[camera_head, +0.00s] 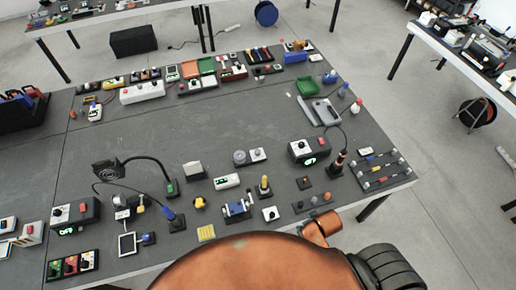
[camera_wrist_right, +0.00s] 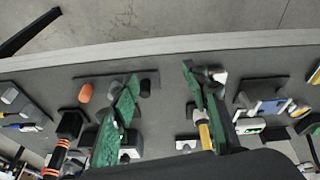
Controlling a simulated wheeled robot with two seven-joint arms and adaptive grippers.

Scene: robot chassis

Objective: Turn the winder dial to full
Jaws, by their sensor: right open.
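I cannot tell for certain which control is the winder dial. Candidates in the head view are a small white box with a dark knob (camera_head: 270,214) near the front edge and a grey round dial (camera_head: 239,157) farther back. My right gripper (camera_wrist_right: 160,75) shows in the right wrist view with its green fingers spread apart, nothing held between them. A small white box with a dark knob (camera_wrist_right: 219,77) sits just right of the right-hand finger, partly covered. A yellow post (camera_wrist_right: 203,132) is partly hidden behind that finger. My left gripper is in neither view.
A dark strip with an orange button (camera_wrist_right: 85,92) lies left of the fingers. A blue vise (camera_wrist_right: 268,107) and an orange-banded handle (camera_wrist_right: 57,152) flank them. The crowded grey table (camera_head: 130,100) has bare surface at centre left.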

